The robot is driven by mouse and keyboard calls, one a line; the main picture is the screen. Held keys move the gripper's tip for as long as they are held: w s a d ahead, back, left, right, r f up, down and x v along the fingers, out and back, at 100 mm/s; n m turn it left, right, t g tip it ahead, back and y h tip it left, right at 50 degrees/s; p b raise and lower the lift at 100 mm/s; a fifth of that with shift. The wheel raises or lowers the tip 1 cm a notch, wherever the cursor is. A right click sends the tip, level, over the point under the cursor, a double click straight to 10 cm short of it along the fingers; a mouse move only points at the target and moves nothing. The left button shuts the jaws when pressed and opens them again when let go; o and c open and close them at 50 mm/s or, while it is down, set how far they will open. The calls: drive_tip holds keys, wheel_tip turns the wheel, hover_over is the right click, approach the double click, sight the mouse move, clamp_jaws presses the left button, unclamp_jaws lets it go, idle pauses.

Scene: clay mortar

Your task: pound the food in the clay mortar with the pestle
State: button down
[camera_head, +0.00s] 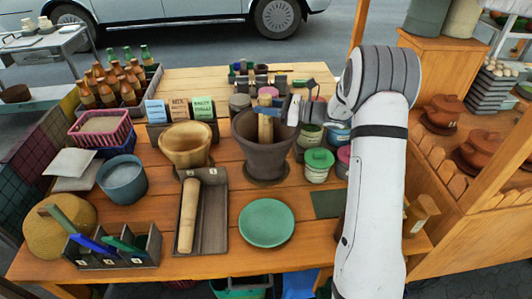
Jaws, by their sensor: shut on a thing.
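The dark clay mortar (262,155) stands upright on the wooden table, right of a lighter wooden mortar (187,146). A light wooden pestle (265,128) stands nearly upright in the clay mortar, its lower end hidden inside. My gripper (268,102) is shut on the upper part of this pestle, above the mortar's rim. The gripper is small and partly mixed with dark things behind it. The food in the clay mortar is hidden by its wall and the pestle. A second wooden pestle (188,216) lies in a dark tray (213,222) in front of the wooden mortar.
A green plate (266,222) lies in front of the clay mortar. A green-lidded jar (318,165) stands close to its right. A blue-grey bowl (122,180), a pink basket (102,128) and a crate of bottles (110,88) fill the left. My arm spans the right side.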

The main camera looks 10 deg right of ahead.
sight(265, 95)
wheel_tip(265, 95, up, 6)
drive_tip(key=p, duration=0.4)
drive_tip(key=shift+f, duration=0.35)
wheel_tip(265, 95, down, 5)
drive_tip(key=b, duration=0.3)
drive_tip(key=shift+f, duration=0.2)
wheel_tip(265, 95, up, 5)
drive_tip(key=p, duration=0.3)
drive_tip(key=shift+w+r, duration=0.1)
drive_tip(key=shift+r, duration=0.1)
